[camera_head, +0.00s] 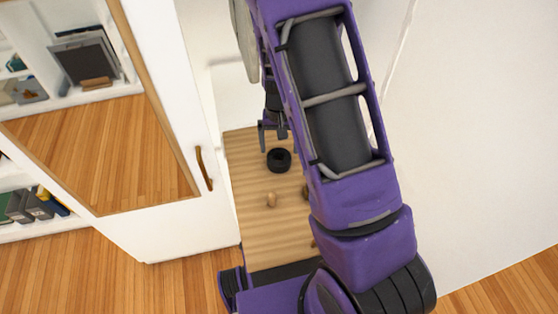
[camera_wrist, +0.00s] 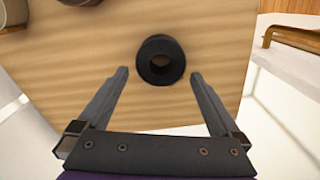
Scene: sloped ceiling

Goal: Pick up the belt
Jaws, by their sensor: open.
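The belt (camera_head: 279,159) looks like a rolled black ring lying on a light wooden surface (camera_head: 255,225), near its far end. My gripper (camera_head: 273,138) is above the far end of the surface, close to the belt. In the wrist view my gripper (camera_wrist: 160,75) is open, with its two dark fingers spread and nothing between them. I cannot tell how high the fingers are above the wood.
Small brown objects (camera_head: 271,200) lie on the wood nearer my base. A white wall (camera_head: 470,160) rises at right. My arm hides part of the surface.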

